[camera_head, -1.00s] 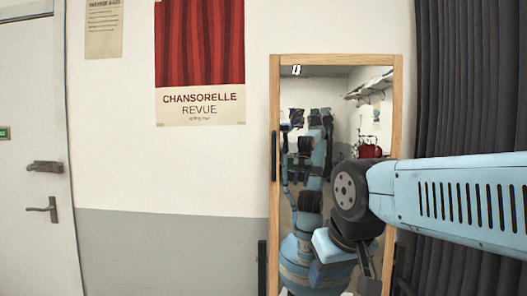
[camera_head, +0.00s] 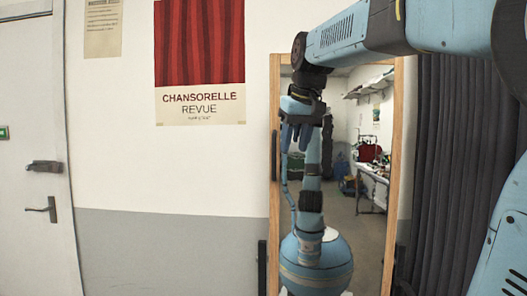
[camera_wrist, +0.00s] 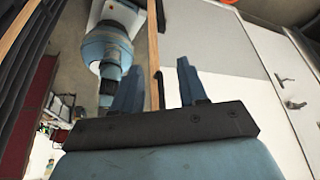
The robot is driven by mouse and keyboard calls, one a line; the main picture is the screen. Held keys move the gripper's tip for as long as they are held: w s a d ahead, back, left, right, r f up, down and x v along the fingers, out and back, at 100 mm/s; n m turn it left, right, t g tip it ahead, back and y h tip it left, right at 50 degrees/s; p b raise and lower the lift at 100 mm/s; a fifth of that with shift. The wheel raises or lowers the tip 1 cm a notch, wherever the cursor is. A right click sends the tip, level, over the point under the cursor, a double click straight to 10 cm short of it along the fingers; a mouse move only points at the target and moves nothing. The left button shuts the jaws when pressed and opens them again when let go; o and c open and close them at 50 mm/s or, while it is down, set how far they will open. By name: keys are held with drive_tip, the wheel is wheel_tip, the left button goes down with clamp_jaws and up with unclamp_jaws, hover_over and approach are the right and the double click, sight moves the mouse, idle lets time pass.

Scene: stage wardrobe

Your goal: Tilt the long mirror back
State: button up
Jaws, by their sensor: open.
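The long mirror (camera_head: 397,150) has a wooden frame and stands upright in front of the wall in the head view. A dark upright handle (camera_head: 274,155) is on its left frame edge. My gripper (camera_head: 297,146) points down in front of the mirror's upper left part, right of the handle in the picture. In the wrist view my gripper (camera_wrist: 158,67) is open and empty. There the wooden frame edge (camera_wrist: 153,45) and dark handle (camera_wrist: 161,89) appear in line with the gap between the fingers. No contact shows; the distance is unclear.
A dark curtain (camera_head: 443,170) hangs right of the mirror. A red-curtain poster (camera_head: 200,60) hangs on the wall. The glass reflects my body and a room with a table.

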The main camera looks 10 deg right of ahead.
drive_tip(key=n, duration=0.2)
approach(275, 145)
drive_tip(key=shift+g+y, duration=0.3)
drive_tip(key=x, duration=1.1)
drive_tip(key=shift+w+d+f, duration=0.25)
drive_tip(key=shift+w, duration=0.15)
clamp_jaws()
